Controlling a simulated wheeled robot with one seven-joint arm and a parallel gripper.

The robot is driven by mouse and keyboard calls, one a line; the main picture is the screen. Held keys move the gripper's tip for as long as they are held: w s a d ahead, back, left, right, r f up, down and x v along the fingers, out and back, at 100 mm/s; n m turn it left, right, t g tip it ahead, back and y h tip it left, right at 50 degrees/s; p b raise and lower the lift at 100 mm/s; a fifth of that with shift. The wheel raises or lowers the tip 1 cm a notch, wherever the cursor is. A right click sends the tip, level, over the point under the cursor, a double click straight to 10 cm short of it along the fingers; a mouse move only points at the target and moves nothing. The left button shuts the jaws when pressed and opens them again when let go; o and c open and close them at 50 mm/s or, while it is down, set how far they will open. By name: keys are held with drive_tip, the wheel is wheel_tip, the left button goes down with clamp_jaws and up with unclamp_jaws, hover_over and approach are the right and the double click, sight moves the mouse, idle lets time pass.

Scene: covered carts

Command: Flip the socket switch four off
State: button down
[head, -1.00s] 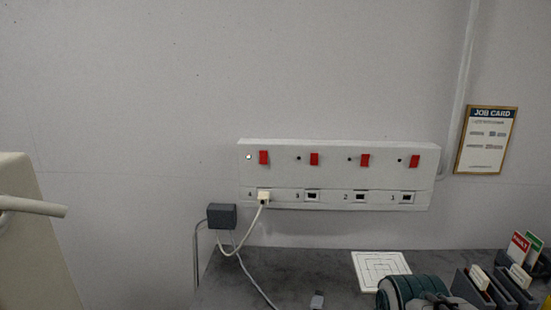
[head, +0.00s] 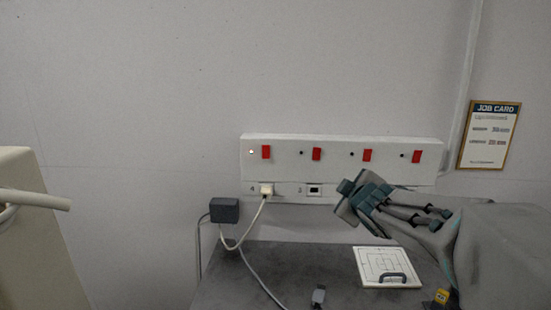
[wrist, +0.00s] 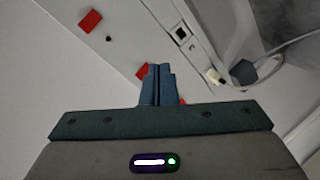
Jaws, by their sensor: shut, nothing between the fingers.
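The white socket panel (head: 330,172) is on the wall with a row of red switches. Switch four (head: 266,152) is the leftmost; the small lamp beside it is lit, and a white plug (head: 266,189) sits in the socket below. My gripper (head: 347,187) is shut and empty, in front of the panel's lower right half, hiding the sockets there. In the wrist view its fingertips (wrist: 155,68) lie close together over the panel. A red switch (wrist: 142,71) shows beside them, and another, apparently switch four (wrist: 182,101), is mostly hidden behind the gripper.
A white square plate with a dark handle (head: 390,268) lies on the grey counter (head: 290,262). A job card (head: 489,135) hangs at right. A beige object (head: 35,240) stands at far left.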

drive_tip(key=w+a+r+n+g+y, duration=0.1)
drive_tip(key=w+a+r+n+y, duration=0.1)
drive_tip(key=a+n+y, duration=0.3)
drive_tip(key=w+a+r+n+g+y, duration=0.1)
drive_tip(key=w+a+n+y, duration=0.2)
drive_tip(key=a+n+y, duration=0.2)
drive_tip(key=shift+w+a+r+n+y, duration=0.35)
drive_tip(key=shift+a+n, duration=0.75)
drive_tip(key=shift+n, duration=0.8)
drive_tip(key=p, duration=0.3)
approach(262, 155)
drive_tip(key=s+a+r+x, duration=0.1)
drive_tip(key=x, duration=0.4)
drive_tip(key=shift+w+d+f, duration=0.15)
drive_tip(key=shift+w+f, duration=0.35)
drive_tip(key=shift+w, duration=0.25)
